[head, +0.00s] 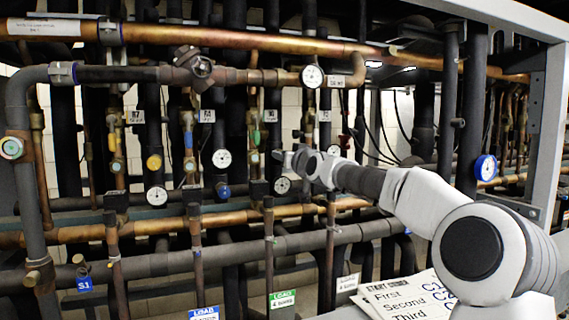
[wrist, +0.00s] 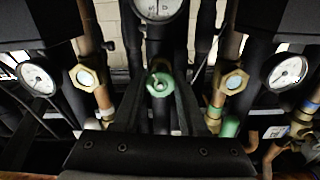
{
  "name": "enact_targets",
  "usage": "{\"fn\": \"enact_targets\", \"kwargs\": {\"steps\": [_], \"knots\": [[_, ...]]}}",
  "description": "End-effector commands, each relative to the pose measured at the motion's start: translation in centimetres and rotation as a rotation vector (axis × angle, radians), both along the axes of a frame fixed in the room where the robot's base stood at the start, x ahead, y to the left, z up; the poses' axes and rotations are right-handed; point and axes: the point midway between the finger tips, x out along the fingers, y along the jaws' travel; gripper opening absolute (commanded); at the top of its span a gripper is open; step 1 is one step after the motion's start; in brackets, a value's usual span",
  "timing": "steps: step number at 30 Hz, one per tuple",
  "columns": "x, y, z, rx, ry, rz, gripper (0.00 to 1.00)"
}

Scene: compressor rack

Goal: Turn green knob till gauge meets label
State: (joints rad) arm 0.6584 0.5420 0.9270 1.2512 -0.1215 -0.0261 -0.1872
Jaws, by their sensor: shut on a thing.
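The green knob (wrist: 159,84) is in the middle of the wrist view, round with a dark centre. My gripper (wrist: 160,92) has its two dark fingers on either side of the knob and is shut on it. In the head view my gripper (head: 283,158) reaches into the pipe rack and hides the knob. A white round gauge (wrist: 158,6) is straight above the knob in the wrist view, cut by the top edge. Its needle and the label's target value are too small to read.
Two more white gauges (wrist: 38,79) (wrist: 285,70) and brass hex fittings (wrist: 88,78) (wrist: 233,81) flank my gripper. Copper and dark pipes crowd the rack.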

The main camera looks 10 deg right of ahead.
Motion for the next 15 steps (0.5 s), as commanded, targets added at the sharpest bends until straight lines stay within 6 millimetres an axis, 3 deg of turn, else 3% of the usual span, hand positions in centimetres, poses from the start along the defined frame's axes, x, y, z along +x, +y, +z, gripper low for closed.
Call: {"fn": "enact_targets", "kwargs": {"steps": [15], "knots": [[-0.01, -0.01, -0.25, 0.481, 0.096, 0.001, 0.0]]}}
